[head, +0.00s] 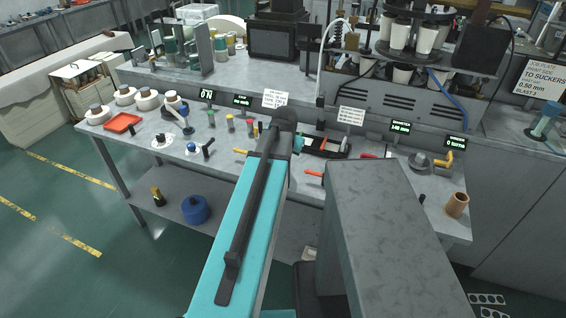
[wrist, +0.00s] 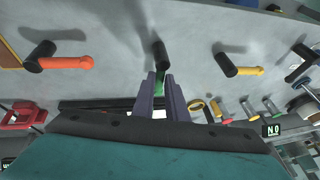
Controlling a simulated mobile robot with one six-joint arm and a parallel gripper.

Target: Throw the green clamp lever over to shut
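The green clamp lever (wrist: 159,86) shows in the wrist view as a short green piece below a black cylindrical end (wrist: 161,55). My gripper (wrist: 160,80) has two purple-grey fingers, one on each side of the green piece. The gap between them is narrow, and the green fills most of it near the tips. I cannot tell whether the fingers press on it. In the head view my teal arm hides the gripper's fingers and the green lever.
An orange lever (wrist: 70,63) is left of my gripper and a yellow lever (wrist: 243,70) right of it in the wrist view; both have black ends. In the head view, a yellow lever (head: 240,151) and an orange lever (head: 314,173) flank my arm along the bench (head: 222,165).

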